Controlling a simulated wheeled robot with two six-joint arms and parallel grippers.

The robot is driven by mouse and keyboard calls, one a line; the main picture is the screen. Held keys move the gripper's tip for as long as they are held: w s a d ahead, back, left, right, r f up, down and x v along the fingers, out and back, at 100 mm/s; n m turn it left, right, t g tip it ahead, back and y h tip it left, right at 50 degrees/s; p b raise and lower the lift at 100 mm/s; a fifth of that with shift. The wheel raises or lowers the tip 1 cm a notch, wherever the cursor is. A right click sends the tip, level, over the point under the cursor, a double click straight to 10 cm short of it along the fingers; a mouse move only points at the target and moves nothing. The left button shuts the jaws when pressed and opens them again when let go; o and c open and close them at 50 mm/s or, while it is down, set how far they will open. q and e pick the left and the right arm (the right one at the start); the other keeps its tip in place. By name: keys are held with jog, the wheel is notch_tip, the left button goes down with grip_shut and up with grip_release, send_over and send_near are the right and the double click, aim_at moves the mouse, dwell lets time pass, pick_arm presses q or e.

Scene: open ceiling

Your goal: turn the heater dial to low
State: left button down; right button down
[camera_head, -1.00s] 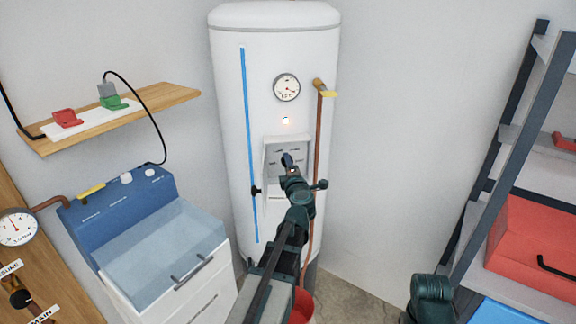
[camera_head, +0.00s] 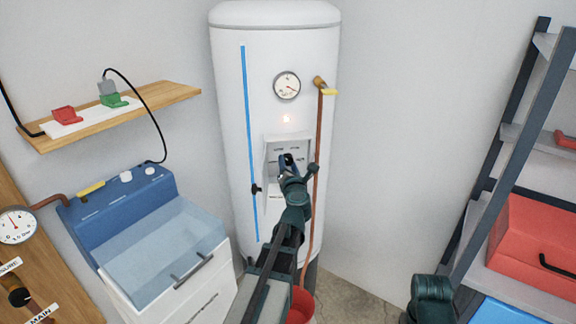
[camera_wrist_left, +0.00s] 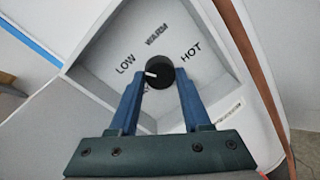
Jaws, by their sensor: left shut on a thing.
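The heater is the tall white tank (camera_head: 230,110) with a recessed control panel (camera_head: 272,153) on its front. Its dial (camera_wrist_left: 164,66) is a black round knob with a white pointer mark, seen in the left wrist view. The panel reads LOW on the left, WARM above and HOT on the right; another label below is mostly hidden. My right gripper is not seen.
A copper pipe (camera_head: 319,130) runs right of the panel. A blue-topped washer (camera_head: 120,195) and wooden shelf (camera_head: 170,96) stand left, a rack with a red box (camera_head: 530,240) right.

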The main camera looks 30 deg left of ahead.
pick_arm(q)
jog(key=shift+s+n, duration=0.1)
jog(key=shift+n, duration=0.5)
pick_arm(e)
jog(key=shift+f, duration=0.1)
pick_arm(q)
jog(key=shift+c, duration=1.8)
grip_release()
